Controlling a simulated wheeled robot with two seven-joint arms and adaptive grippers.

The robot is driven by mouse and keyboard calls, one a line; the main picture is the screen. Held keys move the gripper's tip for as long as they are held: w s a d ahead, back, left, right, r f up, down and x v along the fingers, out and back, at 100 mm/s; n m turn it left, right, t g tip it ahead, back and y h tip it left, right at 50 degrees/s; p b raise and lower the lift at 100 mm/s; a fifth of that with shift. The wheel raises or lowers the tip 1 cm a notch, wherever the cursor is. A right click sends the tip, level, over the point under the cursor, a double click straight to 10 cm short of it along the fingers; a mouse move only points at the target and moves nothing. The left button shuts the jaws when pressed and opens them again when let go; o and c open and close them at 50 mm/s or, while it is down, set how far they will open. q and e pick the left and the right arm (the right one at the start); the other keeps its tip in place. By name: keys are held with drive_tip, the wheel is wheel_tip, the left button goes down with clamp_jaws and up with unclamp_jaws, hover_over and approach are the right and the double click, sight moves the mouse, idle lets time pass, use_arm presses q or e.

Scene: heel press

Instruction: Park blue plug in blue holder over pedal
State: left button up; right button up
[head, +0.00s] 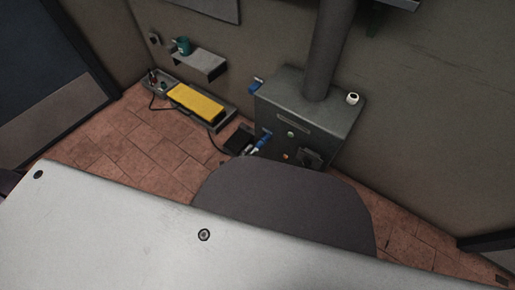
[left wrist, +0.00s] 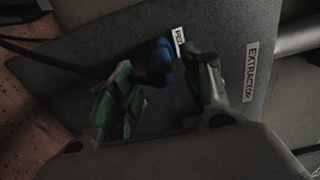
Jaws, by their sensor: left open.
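The blue plug (left wrist: 160,62) sits at the face of the grey box, beside a label that reads PED, partly cut off. A dark cable runs to it from the left. My left gripper (left wrist: 165,70) is open, with its green-padded fingers on either side of the plug; I cannot tell if they touch it. In the head view the plug (head: 265,137) is small and blue on the box's left side, with my left gripper (head: 254,148) close by. My right gripper is not seen.
The grey box (head: 320,125) carries a thick pipe (head: 328,50) and an EXTRACTOR label (left wrist: 251,70). A white cup-like thing (head: 352,98) is on top. A wall shelf (head: 205,60) with a teal mug (head: 184,46) is above the pedal. Tiled floor left is clear.

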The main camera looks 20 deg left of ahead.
sight(258, 147)
use_arm(q)
drive_tip(key=shift+x, duration=0.85)
drive_tip(key=shift+b+x, duration=0.65)
drive_tip(key=shift+x, duration=1.1)
drive_tip(key=shift+c, duration=0.4)
clamp_jaws()
drive_tip(key=shift+p+v, duration=1.7)
drive_tip(key=shift+v, duration=1.3)
drive_tip(key=shift+a, duration=0.1)
